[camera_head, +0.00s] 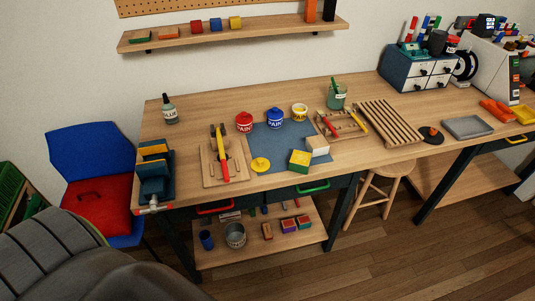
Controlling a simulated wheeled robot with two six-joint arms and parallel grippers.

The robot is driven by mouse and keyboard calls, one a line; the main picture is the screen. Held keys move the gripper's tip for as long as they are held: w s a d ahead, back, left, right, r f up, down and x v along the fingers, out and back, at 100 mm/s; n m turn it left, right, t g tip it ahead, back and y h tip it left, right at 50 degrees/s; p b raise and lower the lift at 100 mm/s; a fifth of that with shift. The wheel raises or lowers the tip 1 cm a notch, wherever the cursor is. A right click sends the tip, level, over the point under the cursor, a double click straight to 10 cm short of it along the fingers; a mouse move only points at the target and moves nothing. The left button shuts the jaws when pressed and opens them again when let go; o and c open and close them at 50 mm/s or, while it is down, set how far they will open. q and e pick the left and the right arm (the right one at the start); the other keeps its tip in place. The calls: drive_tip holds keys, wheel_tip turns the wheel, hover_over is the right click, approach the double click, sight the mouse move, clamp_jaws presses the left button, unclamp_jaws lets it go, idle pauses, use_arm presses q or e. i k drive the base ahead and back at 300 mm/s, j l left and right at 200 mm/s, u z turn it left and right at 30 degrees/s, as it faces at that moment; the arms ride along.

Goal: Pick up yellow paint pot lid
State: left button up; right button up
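The yellow paint pot lid (260,164) lies at the front left of the blue-grey mat (262,180) on the workbench. It is a flat yellow disc with a small knob on top. The yellow paint pot (300,113) stands open behind the mat's right part, apart from the lid. A red paint pot (244,122) and a blue paint pot (275,118) stand to its left with lids on. Neither of my grippers is in view.
A wooden board (210,180) with red and yellow tools lies left of the lid. A vise (154,180) sits at the bench's left end. A shelf (165,38) hangs above.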

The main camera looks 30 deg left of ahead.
sight(259, 165)
drive_tip(key=i+l+u, duration=0.1)
drive_tip(key=u, duration=1.1)
